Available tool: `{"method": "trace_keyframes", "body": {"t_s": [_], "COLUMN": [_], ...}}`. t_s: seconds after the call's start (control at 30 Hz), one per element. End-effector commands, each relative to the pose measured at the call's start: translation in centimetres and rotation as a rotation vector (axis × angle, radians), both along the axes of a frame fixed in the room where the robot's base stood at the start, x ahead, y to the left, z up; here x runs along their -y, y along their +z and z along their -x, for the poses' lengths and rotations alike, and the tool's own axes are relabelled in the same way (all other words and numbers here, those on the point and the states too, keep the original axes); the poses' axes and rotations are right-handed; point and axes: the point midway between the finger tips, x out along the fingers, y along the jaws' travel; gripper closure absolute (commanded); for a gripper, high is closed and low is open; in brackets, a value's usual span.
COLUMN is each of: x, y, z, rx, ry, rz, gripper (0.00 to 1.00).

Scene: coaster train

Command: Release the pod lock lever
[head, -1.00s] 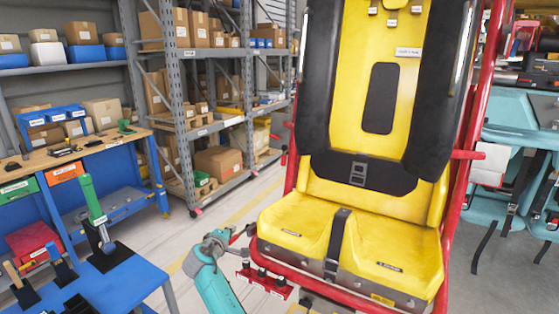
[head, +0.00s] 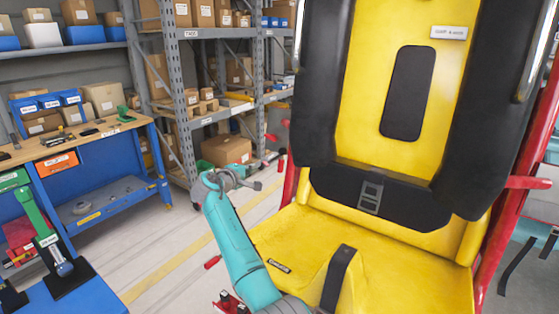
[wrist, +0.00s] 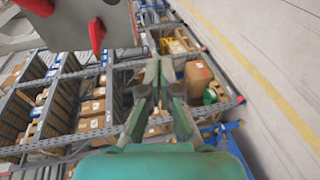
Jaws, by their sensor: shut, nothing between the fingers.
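A yellow seat (head: 310,238) with black padding stands in front of me in a red frame (head: 492,235). Small red handles show left of the seat back, one hanging down (head: 282,160) and a knob (head: 271,138) above it. Another red handle (head: 212,262) is low at the seat's left. The wrist view shows a red lever (wrist: 97,36) on a grey plate (wrist: 120,22). I cannot tell which red part is the pod lock lever. My gripper (head: 255,185) is shut and empty left of the seat back, apart from the handles. Its fingers (wrist: 158,72) meet in the wrist view.
A grey rack (head: 185,85) with boxes stands behind at the left. A blue workbench (head: 105,185) and a blue table (head: 90,297) with a green-handled lever (head: 35,215) are on the left. Clear floor (head: 165,250) lies between them and the seat.

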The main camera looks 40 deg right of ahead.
Motion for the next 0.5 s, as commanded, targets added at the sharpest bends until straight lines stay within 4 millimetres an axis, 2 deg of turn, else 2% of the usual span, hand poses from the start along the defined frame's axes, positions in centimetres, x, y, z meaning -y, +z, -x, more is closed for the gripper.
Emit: {"method": "trace_keyframes", "body": {"t_s": [0.5], "x": [0.51], "y": [-0.07], "z": [-0.24], "rx": [-0.001], "ry": [-0.003], "rz": [0.001], "gripper": [1.0]}}
